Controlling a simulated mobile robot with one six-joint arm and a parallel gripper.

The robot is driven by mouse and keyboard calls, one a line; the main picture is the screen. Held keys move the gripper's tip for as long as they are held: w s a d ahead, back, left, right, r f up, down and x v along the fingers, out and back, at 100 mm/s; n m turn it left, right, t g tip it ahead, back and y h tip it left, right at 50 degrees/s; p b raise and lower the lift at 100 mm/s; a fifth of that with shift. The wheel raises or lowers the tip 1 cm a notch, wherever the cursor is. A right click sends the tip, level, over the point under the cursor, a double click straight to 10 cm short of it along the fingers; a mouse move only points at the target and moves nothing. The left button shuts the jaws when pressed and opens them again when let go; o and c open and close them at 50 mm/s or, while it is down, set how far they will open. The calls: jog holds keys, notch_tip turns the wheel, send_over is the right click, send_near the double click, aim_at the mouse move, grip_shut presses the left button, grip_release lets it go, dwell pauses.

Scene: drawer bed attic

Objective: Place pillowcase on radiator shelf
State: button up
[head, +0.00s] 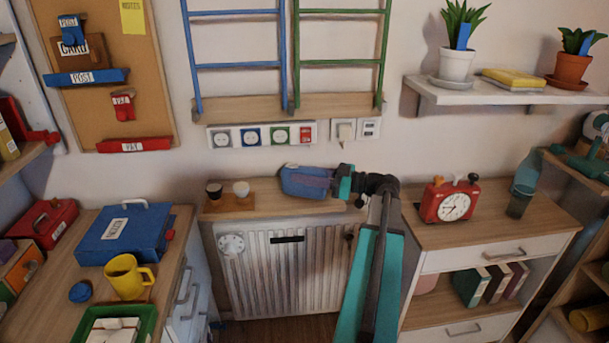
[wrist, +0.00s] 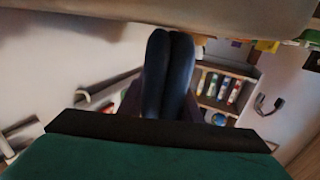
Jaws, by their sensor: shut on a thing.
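The radiator shelf (head: 268,206) is a wooden board above a white ribbed radiator (head: 285,265). My gripper (head: 332,183) reaches over its right part from the lower right. It is shut on a folded blue and purple cloth bundle, which I take as the pillowcase (head: 303,180). The bundle is over the back of the shelf near the wall; I cannot tell whether it touches the board.
Sockets (head: 262,134) and ladders (head: 238,66) are on the wall above. A red clock (head: 450,203) stands on the right cabinet; a blue case (head: 125,235) lies left.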

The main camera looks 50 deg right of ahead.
jog(key=shift+f, duration=0.15)
jog(key=o, duration=1.1)
jog(key=shift+r, duration=0.2)
jog(key=v, duration=1.2)
jog(key=shift+b, duration=0.4)
